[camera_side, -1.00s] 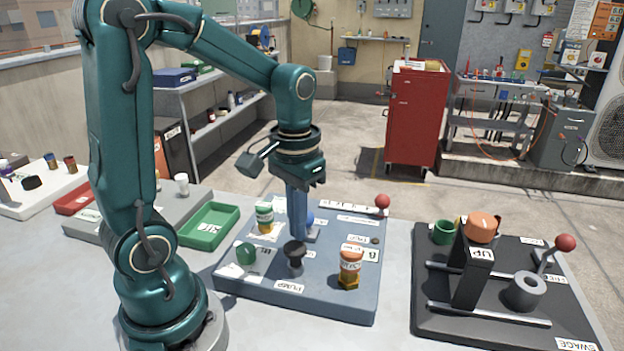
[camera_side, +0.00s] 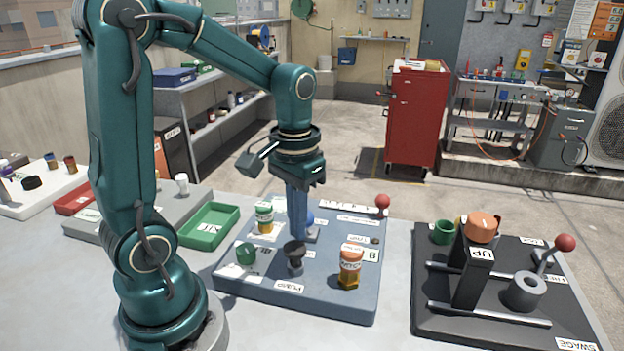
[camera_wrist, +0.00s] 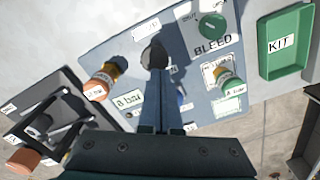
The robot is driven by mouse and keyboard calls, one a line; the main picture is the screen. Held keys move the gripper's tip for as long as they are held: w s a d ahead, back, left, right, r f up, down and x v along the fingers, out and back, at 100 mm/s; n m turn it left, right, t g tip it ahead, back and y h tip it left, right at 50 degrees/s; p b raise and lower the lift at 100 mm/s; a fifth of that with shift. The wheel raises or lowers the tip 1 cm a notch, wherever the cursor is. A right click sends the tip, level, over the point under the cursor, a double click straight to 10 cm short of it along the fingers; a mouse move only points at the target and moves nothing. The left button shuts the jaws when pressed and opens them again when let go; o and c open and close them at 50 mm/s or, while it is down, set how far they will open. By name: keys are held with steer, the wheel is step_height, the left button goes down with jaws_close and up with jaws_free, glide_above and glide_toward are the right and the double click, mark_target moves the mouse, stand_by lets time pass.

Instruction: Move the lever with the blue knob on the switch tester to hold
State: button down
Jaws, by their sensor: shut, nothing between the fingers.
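The switch tester appears to be the blue-grey panel (camera_side: 330,300) on the bench, also seen in the wrist view (camera_wrist: 105,52). The blue knob (camera_side: 309,217) shows in the side view, mostly hidden behind my fingers. In the wrist view, only a sliver of blue (camera_wrist: 181,99) shows just right of the fingers. My gripper (camera_side: 299,237) points down over the middle of the panel, fingers together and empty, right beside the lever; I cannot tell whether they touch it. In the wrist view, the gripper (camera_wrist: 161,80) hides most of the lever. I cannot read its position or a hold label.
A black knob (camera_side: 295,256) and an orange-capped fitting (camera_side: 350,268) stand in front of my fingers. A green-banded fitting (camera_side: 264,218) stands to the left, a red ball lever (camera_side: 382,201) behind right. A black swage fixture (camera_side: 430,328) is further right, a green tray (camera_side: 236,211) left.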

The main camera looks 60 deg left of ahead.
steer(key=shift+w+a, duration=0.6)
stand_by(0.4)
steer(key=shift+s+d, duration=0.45)
step_height(320, 180, up, 7)
stand_by(0.9)
